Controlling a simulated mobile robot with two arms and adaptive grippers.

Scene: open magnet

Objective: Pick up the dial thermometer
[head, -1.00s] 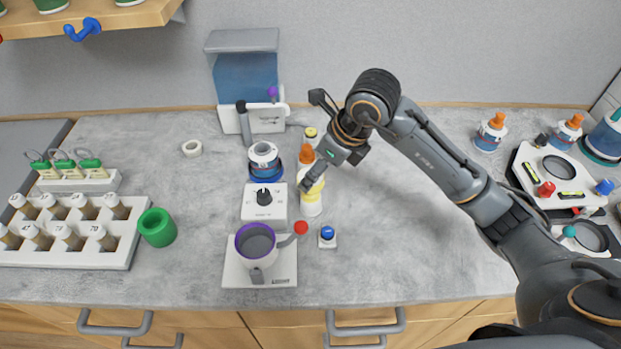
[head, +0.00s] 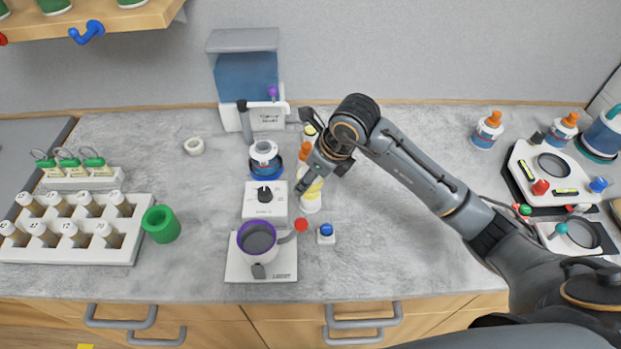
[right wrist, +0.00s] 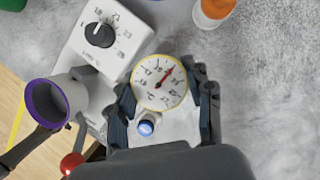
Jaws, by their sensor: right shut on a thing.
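The dial thermometer (right wrist: 160,84) has a round white face, a thin yellow rim and a red needle. In the right wrist view it sits between the two dark fingers of my right gripper (right wrist: 162,92), which is shut on it. In the head view my right gripper (head: 307,183) reaches in from the right, at the pale yellow and white thermometer (head: 313,190), partly hidden by the fingers. I cannot tell whether it touches the bench. My left gripper is in neither view.
Left of the gripper are a white box with a black knob (head: 264,199) and a purple-rimmed cup (head: 257,238) on a white base. A blue button block (head: 326,234) stands just in front. An orange-capped bottle (head: 307,137) is behind. Bench right of the arm base is crowded.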

